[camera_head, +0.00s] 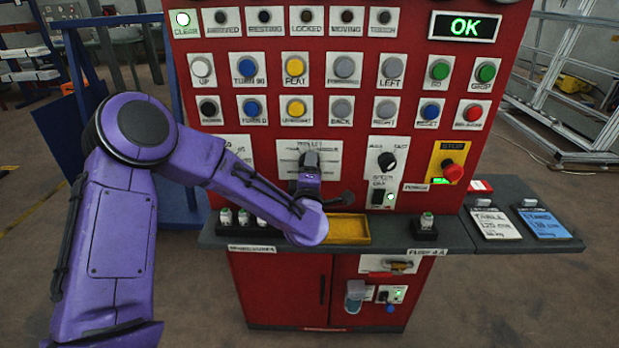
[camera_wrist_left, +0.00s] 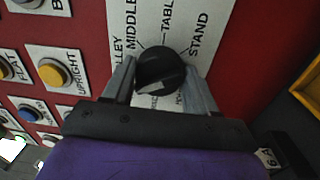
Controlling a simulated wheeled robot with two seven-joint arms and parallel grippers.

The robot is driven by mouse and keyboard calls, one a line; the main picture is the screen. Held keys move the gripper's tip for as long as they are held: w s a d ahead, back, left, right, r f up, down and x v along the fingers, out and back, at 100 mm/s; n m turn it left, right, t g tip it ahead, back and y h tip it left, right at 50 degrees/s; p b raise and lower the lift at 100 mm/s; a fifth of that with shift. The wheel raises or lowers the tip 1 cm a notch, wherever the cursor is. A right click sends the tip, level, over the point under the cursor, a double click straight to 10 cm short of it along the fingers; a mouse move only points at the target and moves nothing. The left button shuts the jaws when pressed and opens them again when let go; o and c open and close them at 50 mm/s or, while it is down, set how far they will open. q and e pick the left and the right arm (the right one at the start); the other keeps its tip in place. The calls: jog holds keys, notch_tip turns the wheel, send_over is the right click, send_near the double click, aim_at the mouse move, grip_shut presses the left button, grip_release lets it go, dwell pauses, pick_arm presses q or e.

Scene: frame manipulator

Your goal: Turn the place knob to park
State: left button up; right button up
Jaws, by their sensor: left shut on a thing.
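The place knob (camera_wrist_left: 160,66) is a round black dial on a white label plate, which also shows in the head view (camera_head: 329,158). My left gripper (camera_wrist_left: 159,76) is shut around the knob, one finger on each side; in the head view the gripper (camera_head: 309,172) covers the knob. The words "MIDDLE", "TABLE" and "STAND" read around its upper side, with part of another word at the left. A pale mark sits at the knob's lower left edge. Lower labels are partly hidden, and I cannot read "PARK". My right gripper is not in view.
The red panel carries rows of buttons, a green "OK" display (camera_head: 465,26), a speed knob (camera_head: 387,161) and a red stop button (camera_head: 452,171). A grey shelf below holds a yellow tray (camera_head: 348,229) and small vials. Two cards (camera_head: 495,223) lie on its right extension.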

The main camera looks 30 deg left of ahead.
pick_arm(q)
jog(key=shift+f+n+b, duration=0.1)
jog(key=shift+n+b, duration=0.9)
jog(key=shift+n, duration=0.6)
jog(key=o, duration=1.1)
jog(key=shift+s, duration=0.1)
jog(key=shift+c, duration=0.2)
jog(key=b+v, duration=0.2)
jog(key=v, duration=0.8)
jog(key=shift+s+d, duration=0.2)
